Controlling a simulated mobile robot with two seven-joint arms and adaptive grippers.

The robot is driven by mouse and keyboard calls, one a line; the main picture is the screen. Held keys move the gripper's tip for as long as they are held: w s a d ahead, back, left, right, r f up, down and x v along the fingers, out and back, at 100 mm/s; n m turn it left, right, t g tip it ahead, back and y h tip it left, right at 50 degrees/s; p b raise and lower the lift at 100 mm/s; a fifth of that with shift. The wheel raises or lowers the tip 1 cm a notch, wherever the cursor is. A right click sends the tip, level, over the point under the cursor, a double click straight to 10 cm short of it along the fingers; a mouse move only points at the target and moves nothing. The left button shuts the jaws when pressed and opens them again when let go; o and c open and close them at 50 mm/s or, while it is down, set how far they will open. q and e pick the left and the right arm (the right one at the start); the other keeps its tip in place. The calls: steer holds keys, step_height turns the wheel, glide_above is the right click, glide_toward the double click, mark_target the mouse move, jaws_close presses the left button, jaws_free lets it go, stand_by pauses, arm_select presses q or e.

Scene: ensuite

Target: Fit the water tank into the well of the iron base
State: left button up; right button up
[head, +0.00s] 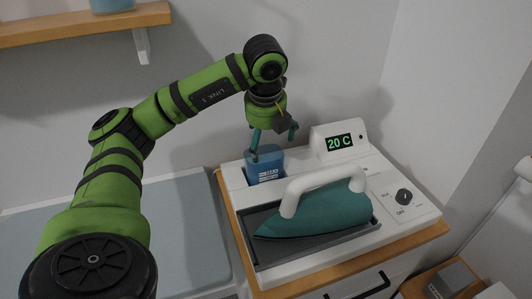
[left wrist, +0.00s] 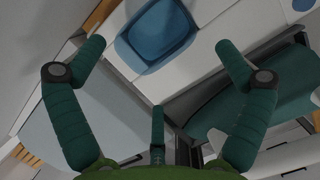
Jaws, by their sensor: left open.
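The blue water tank (head: 265,168) stands upright in the well at the back left of the white iron base (head: 405,212), its upper part showing above the rim. I cannot tell how deep it sits. The left wrist view shows the tank (left wrist: 158,32) from above, rounded, at the top of the picture. The gripper seems apart from the tank. My right gripper is not in view.
A teal iron (head: 325,212) with a white handle rests on the base's grey tray. A display (head: 339,143) reading 20 C and a dark knob (head: 404,196) are on the base. The base stands on a wooden-topped cabinet (head: 430,237). A wall shelf (head: 75,27) is at upper left.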

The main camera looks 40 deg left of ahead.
arm_select(q)
steer(key=p+v, duration=0.1)
steer(key=v, duration=0.4)
steer(key=shift+r, duration=0.25)
steer(key=shift+f, duration=0.1)
